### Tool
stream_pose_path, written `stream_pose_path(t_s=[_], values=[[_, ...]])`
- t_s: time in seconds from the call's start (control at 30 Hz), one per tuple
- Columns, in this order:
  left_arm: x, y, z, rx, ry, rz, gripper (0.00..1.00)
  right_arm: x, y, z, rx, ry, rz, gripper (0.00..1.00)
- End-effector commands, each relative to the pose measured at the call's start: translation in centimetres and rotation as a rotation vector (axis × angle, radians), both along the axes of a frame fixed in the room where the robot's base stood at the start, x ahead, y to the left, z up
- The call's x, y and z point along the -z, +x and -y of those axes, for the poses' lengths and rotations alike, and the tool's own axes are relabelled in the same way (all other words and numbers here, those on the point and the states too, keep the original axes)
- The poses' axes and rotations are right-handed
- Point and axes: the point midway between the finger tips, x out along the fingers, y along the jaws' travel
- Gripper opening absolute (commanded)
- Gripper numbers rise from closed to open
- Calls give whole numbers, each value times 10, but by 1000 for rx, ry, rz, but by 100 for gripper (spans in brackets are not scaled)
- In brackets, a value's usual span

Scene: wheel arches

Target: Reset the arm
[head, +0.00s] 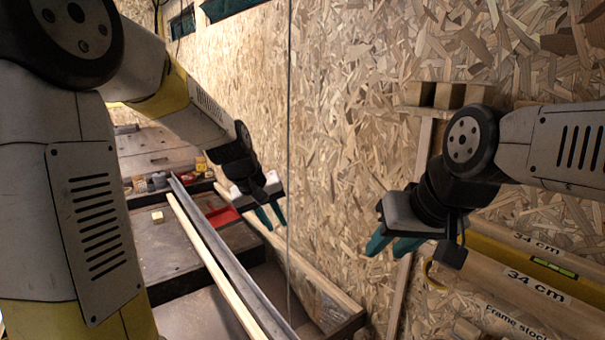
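My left gripper (270,217) hangs near the middle of the head view, its arm coming in from the left. Its two teal fingers point down and stand a little apart, with nothing visible between them. My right gripper (390,245) is to the right, its arm coming in from the right edge. Its two teal fingers point down and left with a gap between them, and no object shows there. Both grippers are in front of the chipboard wall (345,110).
A workbench (165,250) with a long wooden strip (215,265), a grey metal rail (240,270) and a red tray (222,217) lies below left. Boards marked 34 cm (535,295) and a yellow spirit level (510,252) are at lower right. A thin cord (289,130) hangs between the grippers.

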Motion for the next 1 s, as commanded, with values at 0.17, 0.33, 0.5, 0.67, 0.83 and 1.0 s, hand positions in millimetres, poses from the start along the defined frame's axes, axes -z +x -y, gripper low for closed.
stream_pose_path(t_s=[0.17,0.33,0.5,0.67,0.83,1.0], values=[[-51,-69,-27,65,46,84,21,0,0,0,0,0,0,34],[-75,-136,-48,121,107,153,21,0,0,0,0,0,0,34],[-79,-188,-64,161,168,205,21,0,0,0,0,0,0,34],[-77,-214,-71,178,202,228,21,0,0,0,0,0,0,34],[-76,-219,-72,184,210,231,21,0,0,0,0,0,0,34],[-76,-219,-72,183,210,231,21,0,0,0,0,0,0,34]])
